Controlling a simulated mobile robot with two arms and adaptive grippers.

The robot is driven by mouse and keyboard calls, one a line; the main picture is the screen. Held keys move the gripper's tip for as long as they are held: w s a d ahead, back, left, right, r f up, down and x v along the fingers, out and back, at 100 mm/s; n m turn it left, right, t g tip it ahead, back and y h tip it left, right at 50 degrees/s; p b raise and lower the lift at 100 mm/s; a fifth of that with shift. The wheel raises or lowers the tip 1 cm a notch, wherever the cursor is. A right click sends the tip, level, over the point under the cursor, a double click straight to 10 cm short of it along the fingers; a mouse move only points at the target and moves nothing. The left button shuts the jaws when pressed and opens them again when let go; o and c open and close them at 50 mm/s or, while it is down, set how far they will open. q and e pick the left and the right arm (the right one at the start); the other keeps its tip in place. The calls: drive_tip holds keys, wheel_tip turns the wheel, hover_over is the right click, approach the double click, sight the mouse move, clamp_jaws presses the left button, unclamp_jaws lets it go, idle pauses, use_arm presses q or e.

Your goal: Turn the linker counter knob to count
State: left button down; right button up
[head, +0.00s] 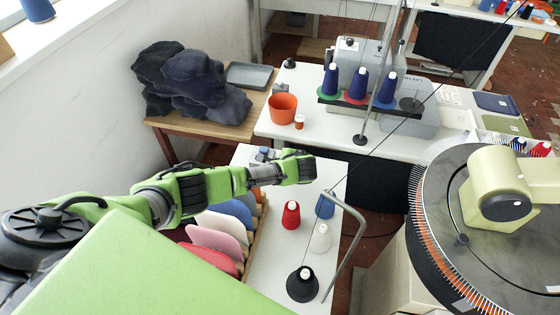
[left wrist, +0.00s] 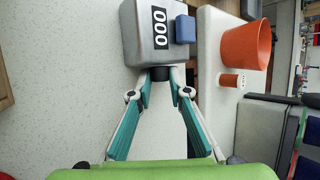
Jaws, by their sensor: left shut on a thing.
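The linker counter (left wrist: 150,42) is a grey box with a "000" display and a blue block (left wrist: 185,29) on its side, at the top of the left wrist view. In the head view the counter (head: 264,151) is small and partly hidden behind my left arm on the white table. My left gripper (left wrist: 159,74) has its teal fingers converged at the near face of the counter. It is shut on what seems to be the counter knob, which the fingertips hide. The knob's setting cannot be read. My right gripper is not in view.
An orange cup (head: 283,108) and a small orange bottle (head: 299,122) stand on the table behind. Red (head: 291,214), white, blue and black cones stand to the right of my arm. Coloured fabric pieces (head: 217,224) lie below it. The round linking machine (head: 430,225) is at the right.

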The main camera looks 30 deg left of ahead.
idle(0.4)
use_arm(q)
drive_tip(key=c, duration=1.9)
unclamp_jaws()
drive_tip(key=v, duration=0.8)
